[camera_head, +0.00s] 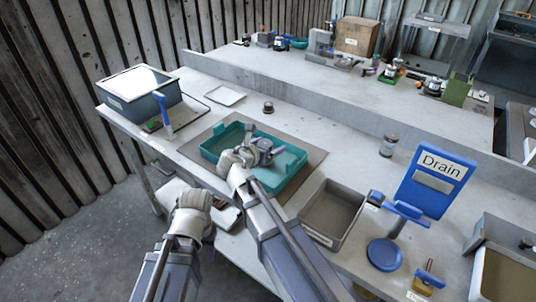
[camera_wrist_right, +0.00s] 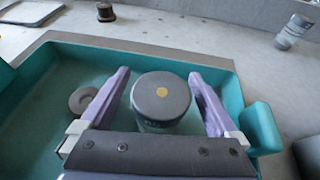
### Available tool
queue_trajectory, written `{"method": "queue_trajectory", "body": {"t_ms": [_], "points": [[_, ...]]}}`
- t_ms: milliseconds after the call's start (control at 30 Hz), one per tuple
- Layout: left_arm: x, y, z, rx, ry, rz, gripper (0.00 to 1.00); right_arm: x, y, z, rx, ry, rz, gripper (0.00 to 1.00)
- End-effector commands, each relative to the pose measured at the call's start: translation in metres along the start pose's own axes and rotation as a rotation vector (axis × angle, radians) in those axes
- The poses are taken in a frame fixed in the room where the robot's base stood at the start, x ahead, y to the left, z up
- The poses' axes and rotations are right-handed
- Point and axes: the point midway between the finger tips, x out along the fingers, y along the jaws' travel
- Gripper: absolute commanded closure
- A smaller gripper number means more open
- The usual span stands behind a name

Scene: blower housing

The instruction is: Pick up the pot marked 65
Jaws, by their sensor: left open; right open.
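A small grey round part (camera_wrist_right: 82,100) lies in the tray left of the pot. A grey bin (camera_head: 333,212) and a blue Drain sign (camera_head: 436,178) stand to the right. A small jar (camera_head: 388,145) and a dark round piece (camera_head: 268,107) stand behind the tray.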

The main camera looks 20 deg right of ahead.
Motion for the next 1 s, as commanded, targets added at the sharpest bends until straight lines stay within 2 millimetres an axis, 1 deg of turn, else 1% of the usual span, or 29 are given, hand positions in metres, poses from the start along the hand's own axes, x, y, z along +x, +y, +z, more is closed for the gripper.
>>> {"method": "queue_trajectory", "body": {"t_ms": [33, 67, 867, 900, 1000], "points": [[-0.0003, -0.0001, 0.0002, 0.000, 0.000, 0.000, 0.50, -0.0003, -0.0001, 0.0002, 0.000, 0.000, 0.000, 0.04], [-0.0003, -0.0001, 0.0002, 0.000, 0.000, 0.000, 0.50, -0.0004, 0.0000, 0.0003, 0.000, 0.000, 0.000, 0.07], [-0.0003, -0.0001, 0.0001, 0.000, 0.000, 0.000, 0.50, -0.0004, -0.0001, 0.0002, 0.000, 0.000, 0.000, 0.97], [-0.0003, -0.0001, 0.0001, 0.000, 0.000, 0.000, 0.50, -0.0004, -0.0001, 0.0002, 0.000, 0.000, 0.000, 1.00], [-0.0003, -0.0001, 0.0001, 0.000, 0.000, 0.000, 0.50, -0.0004, -0.0001, 0.0002, 0.000, 0.000, 0.000, 1.00]]}}
